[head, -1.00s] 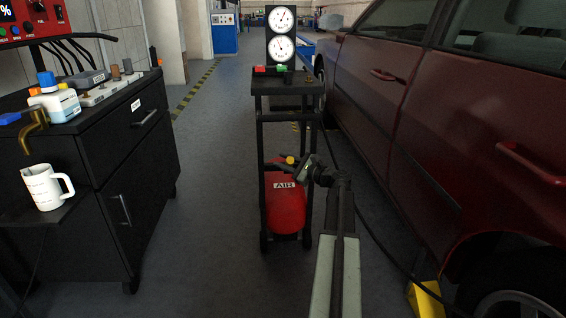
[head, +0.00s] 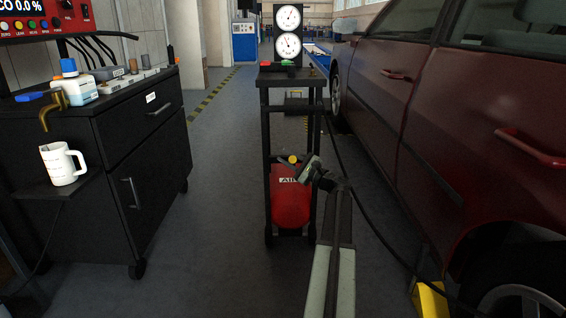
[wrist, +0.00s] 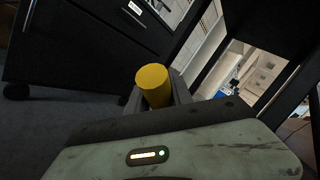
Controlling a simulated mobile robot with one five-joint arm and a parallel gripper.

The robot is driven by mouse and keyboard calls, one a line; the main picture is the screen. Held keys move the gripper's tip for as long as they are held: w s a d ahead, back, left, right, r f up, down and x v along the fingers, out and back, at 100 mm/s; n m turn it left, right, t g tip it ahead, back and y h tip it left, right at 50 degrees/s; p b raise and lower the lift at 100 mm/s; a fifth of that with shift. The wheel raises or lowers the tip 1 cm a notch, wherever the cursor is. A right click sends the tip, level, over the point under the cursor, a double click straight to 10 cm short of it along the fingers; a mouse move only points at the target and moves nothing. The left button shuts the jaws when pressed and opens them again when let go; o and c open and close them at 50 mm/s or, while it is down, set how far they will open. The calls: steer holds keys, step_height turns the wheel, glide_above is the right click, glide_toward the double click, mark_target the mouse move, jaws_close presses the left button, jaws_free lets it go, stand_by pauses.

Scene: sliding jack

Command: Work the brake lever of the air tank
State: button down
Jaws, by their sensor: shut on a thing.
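The red air tank (head: 291,205), with a white label, stands low in the frame of a black cart. The brake lever's round yellow end (head: 293,159) shows just above the tank; it also shows close up in the wrist view (wrist: 153,82). My gripper (head: 304,166) is at the lever, in front of the cart, seen from behind. It is shut on the lever's yellow end, which sticks up from the jaws in the wrist view. The rest of the lever is hidden behind my gripper and the cart's post.
Two gauges (head: 288,32) stand on the cart's top. A dark red car (head: 440,110) is close on the right, with a yellow wheel chock (head: 430,300) and a black hose on the floor. A black cabinet (head: 145,150) stands left. The floor between cabinet and cart is clear.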

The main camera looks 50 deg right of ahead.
steer(key=c, duration=1.1)
jaws_free()
steer(key=shift+s+d, duration=0.1)
steer(key=shift+s, duration=0.05)
steer(key=shift+r+p, duration=0.35)
steer(key=shift+p, duration=0.05)
steer(key=s+a+r+p, duration=0.1)
steer(key=s+a, duration=0.2)
steer(key=s+a+r+p, duration=0.1)
steer(key=s+a, duration=0.3)
steer(key=s+a+r+p, duration=0.2)
steer(key=s+a, duration=0.2)
steer(key=shift+s+a+r, duration=0.1)
steer(key=shift+a, duration=0.15)
